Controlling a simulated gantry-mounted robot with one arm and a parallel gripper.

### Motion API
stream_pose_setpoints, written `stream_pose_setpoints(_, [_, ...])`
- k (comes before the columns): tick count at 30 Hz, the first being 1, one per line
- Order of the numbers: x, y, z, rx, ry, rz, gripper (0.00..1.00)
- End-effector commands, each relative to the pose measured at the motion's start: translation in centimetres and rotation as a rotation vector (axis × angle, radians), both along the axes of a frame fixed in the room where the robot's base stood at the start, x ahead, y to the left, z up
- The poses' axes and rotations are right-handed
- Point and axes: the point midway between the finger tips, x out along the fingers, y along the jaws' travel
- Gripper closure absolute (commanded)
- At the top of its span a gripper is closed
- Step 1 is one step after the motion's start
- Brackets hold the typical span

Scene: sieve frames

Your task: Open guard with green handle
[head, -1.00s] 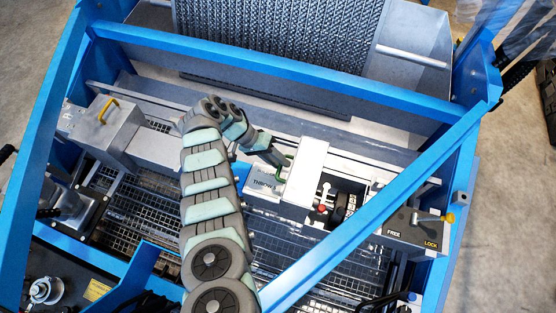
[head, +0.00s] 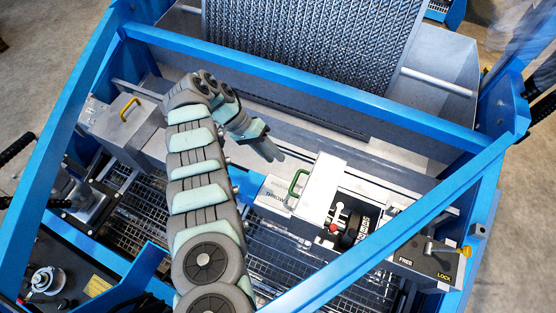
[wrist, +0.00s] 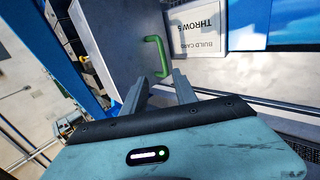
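The guard (head: 322,180) is a pale metal cover right of centre in the head view. Its green handle (head: 298,184) is a bracket on its left side. My gripper (head: 272,152) is up and left of the handle, apart from it. In the wrist view the grey guard panel (wrist: 112,35) carries the green handle (wrist: 163,55), just beyond my fingertips. My two fingers (wrist: 160,88) are spread with nothing between them, so my gripper is open. No contact with the handle shows.
A card marked THROW (head: 275,196) lies left of the guard. A red knob (head: 333,227) and black dial are at its right. A FREE/LOCK panel (head: 425,262) with a yellow-tipped lever is farther right. A box with a yellow handle (head: 127,108) is at left. Blue bars cross above and in front.

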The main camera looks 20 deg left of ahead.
Motion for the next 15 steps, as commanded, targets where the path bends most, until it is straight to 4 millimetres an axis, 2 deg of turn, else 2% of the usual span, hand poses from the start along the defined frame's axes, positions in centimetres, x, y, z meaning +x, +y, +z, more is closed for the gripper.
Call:
stream_pose_setpoints(6, [0.0, 0.0, 0.0, 0.000, 0.001, -0.001, 0.66])
stream_pose_setpoints(8, [-0.1, 0.1, 0.3, -0.002, 0.001, 0.000, 0.71])
stream_pose_setpoints(11, [-0.5, 0.5, 2.7, -0.021, 0.002, 0.003, 0.79])
stream_pose_setpoints(15, [-1.7, 1.5, 7.4, -0.067, 0.004, 0.004, 0.90])
